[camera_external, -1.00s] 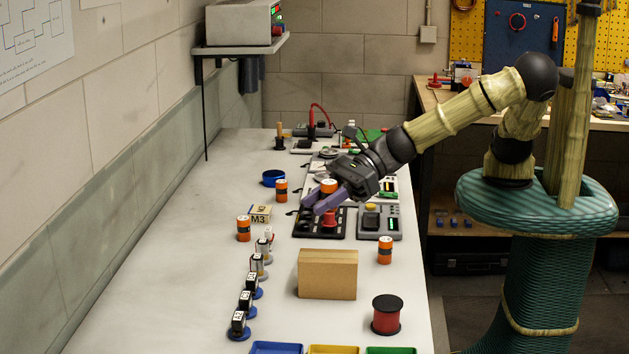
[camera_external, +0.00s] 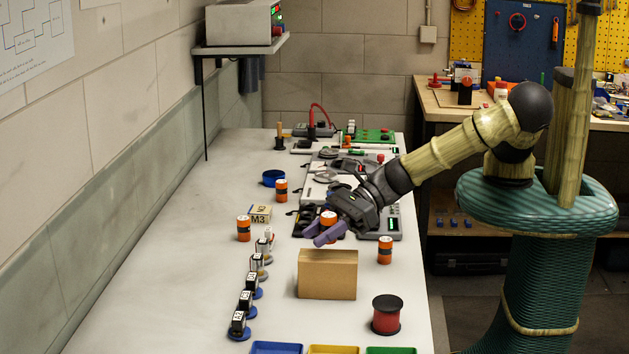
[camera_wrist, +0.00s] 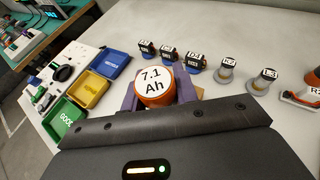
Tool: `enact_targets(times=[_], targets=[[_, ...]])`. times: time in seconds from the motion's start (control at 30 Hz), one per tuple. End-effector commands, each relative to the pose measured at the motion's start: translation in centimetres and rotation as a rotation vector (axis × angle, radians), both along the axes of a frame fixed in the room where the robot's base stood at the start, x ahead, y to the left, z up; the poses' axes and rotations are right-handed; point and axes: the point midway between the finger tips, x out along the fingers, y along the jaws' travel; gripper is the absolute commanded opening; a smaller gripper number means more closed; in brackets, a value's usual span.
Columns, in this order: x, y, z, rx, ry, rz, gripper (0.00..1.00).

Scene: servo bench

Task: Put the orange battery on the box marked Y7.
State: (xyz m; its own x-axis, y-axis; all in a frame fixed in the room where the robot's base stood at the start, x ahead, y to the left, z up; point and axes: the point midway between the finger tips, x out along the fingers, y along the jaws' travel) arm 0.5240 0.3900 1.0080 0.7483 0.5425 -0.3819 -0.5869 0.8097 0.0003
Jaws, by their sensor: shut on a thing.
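My gripper (camera_external: 325,232) is shut on an orange battery (camera_external: 328,218) and holds it above the bench, just behind the brown box (camera_external: 327,275) in the external view. In the wrist view the battery (camera_wrist: 155,88), its white top reading "7.1 Ah", sits upright between the purple fingers (camera_wrist: 157,97). Three other orange batteries stand on the bench: one at back left (camera_external: 281,191), one at left (camera_external: 243,229) and one at right (camera_external: 385,250). A small box marked M3 (camera_external: 260,214) lies left of my gripper. I can read no Y7 mark in either view.
A row of small labelled motors (camera_external: 247,300) stands at left of the brown box. A red spool (camera_external: 386,315) is at front right. Blue (camera_wrist: 109,63), yellow (camera_wrist: 91,89) and green (camera_wrist: 65,117) trays line the near end. Panels with devices lie behind my gripper.

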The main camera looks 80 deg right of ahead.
Motion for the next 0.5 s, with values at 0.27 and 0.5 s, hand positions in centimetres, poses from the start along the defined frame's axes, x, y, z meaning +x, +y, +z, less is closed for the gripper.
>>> enact_targets(times=[0.27,0.5], targets=[[0.0,-0.1,-3.0,0.000,0.000,-0.001,0.04],[0.0,0.0,-3.1,0.000,0.000,0.000,0.04]])
